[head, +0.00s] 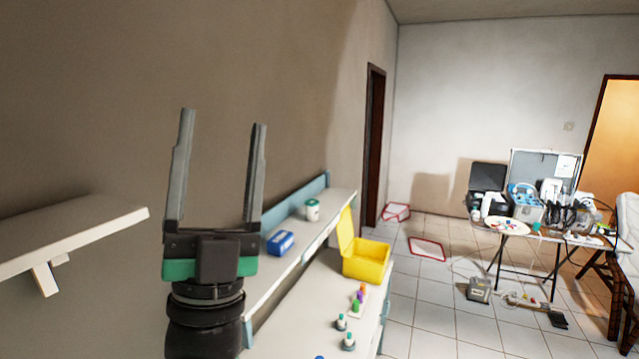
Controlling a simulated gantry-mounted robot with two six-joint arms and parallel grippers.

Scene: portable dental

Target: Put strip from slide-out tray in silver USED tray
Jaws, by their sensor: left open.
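My left gripper (222,125) is raised in the left half of the head view, fingers pointing up. Its two grey fingers are wide apart with nothing between them. It stands in front of the wall, with the near end of a white shelf unit behind it. My right gripper is not in view. I cannot make out the strip, the slide-out tray or the silver USED tray in this view.
A white bench (318,302) bears an open yellow box (367,262) and small bottles (348,341). The shelf above holds a blue box (281,242) and a white jar (312,210). A white wall shelf (75,228) is left. A cluttered table (561,238) stands far right, beyond open floor.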

